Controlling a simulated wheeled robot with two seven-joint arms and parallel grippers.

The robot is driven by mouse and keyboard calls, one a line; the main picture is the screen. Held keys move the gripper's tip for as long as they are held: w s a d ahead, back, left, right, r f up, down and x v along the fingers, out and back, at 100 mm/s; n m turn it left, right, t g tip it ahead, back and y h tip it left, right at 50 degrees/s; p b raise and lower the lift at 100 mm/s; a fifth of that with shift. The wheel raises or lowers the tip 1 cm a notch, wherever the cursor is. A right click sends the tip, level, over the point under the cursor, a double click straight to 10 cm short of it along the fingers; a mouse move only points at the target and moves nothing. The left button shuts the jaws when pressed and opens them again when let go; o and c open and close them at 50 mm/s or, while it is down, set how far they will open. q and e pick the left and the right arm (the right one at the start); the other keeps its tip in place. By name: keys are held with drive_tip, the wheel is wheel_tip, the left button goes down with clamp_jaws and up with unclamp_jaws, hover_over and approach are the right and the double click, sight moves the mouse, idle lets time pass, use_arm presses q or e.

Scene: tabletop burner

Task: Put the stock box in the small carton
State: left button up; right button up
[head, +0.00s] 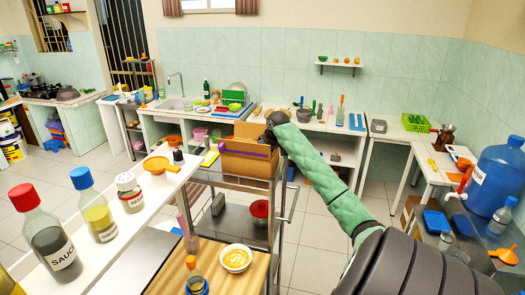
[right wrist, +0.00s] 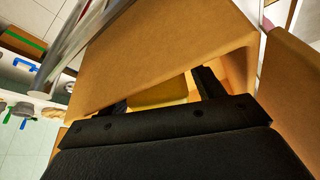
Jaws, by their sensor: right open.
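An open brown carton (head: 248,158) stands on the top of a metal cart in the head view, its flaps up. It fills much of the right wrist view (right wrist: 170,50), seen close up from above. My right gripper (right wrist: 163,95) is open with its fingers reaching into the carton's opening. A yellow block-like thing (right wrist: 160,90), possibly the stock box, shows inside the carton between the fingers; it looks apart from the right finger, and contact with the left one I cannot tell. In the head view the carton's wall hides my right gripper's fingertips. My left gripper is not in view.
A white shelf (head: 120,258) with a sauce bottle (head: 50,233) and other bottles runs along the left. A wooden board (head: 222,280) with a bowl (head: 236,258) is at the front. A blue water jug (head: 497,170) stands at right. Open floor (head: 320,225) lies right of the cart.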

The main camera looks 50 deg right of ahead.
drive_tip(key=v, duration=1.2)
drive_tip(key=shift+r, duration=0.2)
